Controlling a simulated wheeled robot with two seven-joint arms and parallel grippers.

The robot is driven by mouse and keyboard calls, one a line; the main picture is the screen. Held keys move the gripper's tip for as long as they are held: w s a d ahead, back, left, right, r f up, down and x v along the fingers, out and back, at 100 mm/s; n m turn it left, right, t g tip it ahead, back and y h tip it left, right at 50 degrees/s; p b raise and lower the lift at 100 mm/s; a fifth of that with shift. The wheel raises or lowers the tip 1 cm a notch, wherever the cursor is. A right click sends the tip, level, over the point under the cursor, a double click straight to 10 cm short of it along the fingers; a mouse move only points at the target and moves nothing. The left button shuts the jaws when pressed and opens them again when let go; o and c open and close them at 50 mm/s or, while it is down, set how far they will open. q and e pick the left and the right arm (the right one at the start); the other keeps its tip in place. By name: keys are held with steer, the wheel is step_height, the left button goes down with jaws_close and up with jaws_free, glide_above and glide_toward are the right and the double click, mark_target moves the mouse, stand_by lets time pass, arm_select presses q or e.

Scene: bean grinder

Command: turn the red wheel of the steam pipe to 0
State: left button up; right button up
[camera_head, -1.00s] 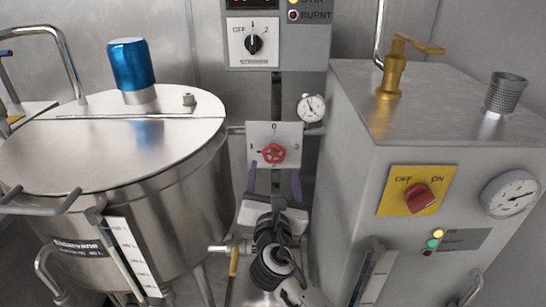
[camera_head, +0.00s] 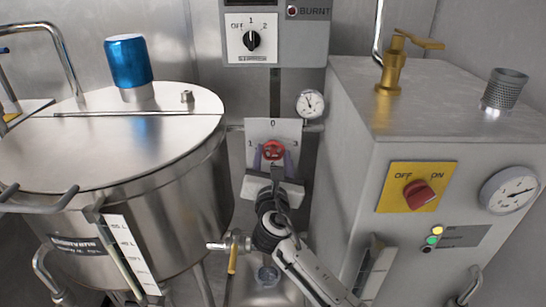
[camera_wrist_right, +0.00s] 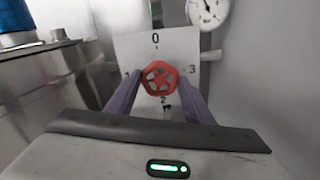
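The red wheel (camera_head: 272,150) sits on a pale plate (camera_head: 262,129) marked 0 at the top, 1 left, 3 right and 2 below. Its pointer cannot be made out. My right gripper (camera_head: 273,157) reaches up to the plate from below, its two purple-grey fingers apart, one on each side of the wheel. In the right wrist view, the wheel (camera_wrist_right: 159,78) shows between the two fingertips, which lie close to its rim. Whether they touch the rim is not clear. My left gripper is not in view.
A steel kettle (camera_head: 180,175) with a blue-capped lid stands close on the left. A grey boiler cabinet (camera_head: 345,175) stands on the right.

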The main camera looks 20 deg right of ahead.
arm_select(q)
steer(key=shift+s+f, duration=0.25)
arm_select(e)
steer(key=shift+m, duration=0.3)
